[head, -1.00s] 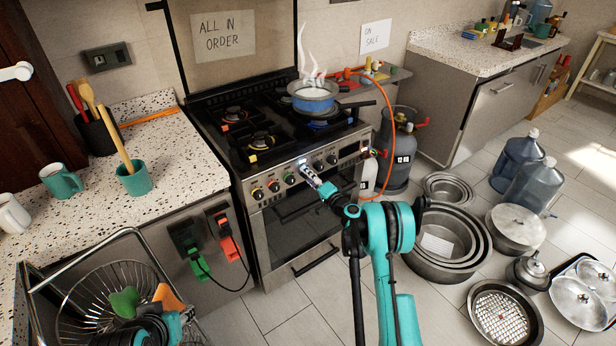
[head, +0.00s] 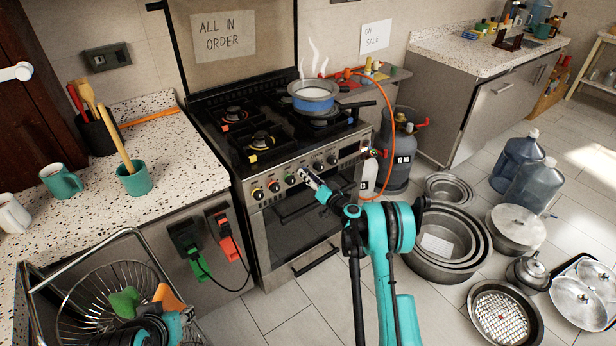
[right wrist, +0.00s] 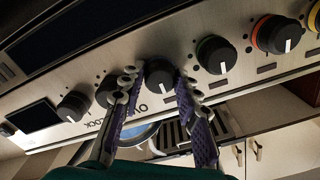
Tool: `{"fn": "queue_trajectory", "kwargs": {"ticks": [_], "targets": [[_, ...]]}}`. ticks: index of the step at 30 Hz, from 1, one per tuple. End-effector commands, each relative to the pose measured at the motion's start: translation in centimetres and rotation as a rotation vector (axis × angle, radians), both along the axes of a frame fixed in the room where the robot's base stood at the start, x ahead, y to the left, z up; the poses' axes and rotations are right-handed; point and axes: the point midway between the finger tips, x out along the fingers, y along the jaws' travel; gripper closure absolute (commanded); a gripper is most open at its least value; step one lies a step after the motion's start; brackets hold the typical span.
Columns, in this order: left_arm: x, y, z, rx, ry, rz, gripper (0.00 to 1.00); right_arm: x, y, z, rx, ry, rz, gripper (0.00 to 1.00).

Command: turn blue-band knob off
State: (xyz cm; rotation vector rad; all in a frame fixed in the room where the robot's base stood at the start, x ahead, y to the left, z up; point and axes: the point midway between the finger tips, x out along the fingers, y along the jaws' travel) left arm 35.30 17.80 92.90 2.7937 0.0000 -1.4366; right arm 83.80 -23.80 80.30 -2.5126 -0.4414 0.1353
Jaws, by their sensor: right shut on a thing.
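The stove's front panel (head: 272,190) carries a row of dark knobs with coloured bands. My right gripper (head: 304,172) is at the panel, shut on one knob, which also shows in the right wrist view (right wrist: 158,76) between the two fingers. I take it as the blue-band knob; its band is mostly hidden. Its white pointer mark faces the lower edge in the wrist view, near an "O" mark.
A green-band knob (right wrist: 216,55) and an orange-band knob (right wrist: 278,35) sit beside the held one. A wire rack (head: 95,285) is at lower left. Nested pans (head: 445,245) lie on the floor.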

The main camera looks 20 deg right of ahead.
Motion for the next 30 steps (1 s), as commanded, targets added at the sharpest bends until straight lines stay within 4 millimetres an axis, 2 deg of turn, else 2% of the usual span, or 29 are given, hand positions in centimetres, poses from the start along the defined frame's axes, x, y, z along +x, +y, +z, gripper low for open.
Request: {"fn": "queue_trajectory", "kwargs": {"ticks": [16,17,26,30], "targets": [[0.0,0.0,0.0,0.000,0.000,0.000,0.63,-0.1,0.1,-0.2,-0.026,-0.007,0.004,0.97],[0.0,0.0,0.0,0.000,0.000,0.000,0.63,-0.1,0.1,-0.2,-0.026,-0.007,0.004,0.60],[0.0,0.0,0.0,0.000,0.000,0.000,0.63,-0.1,0.0,-0.1,-0.024,-0.007,0.002,0.59],[0.0,0.0,0.0,0.000,0.000,0.000,0.63,-1.1,-0.4,-0.1,-0.024,-0.008,0.001,0.59]]}}
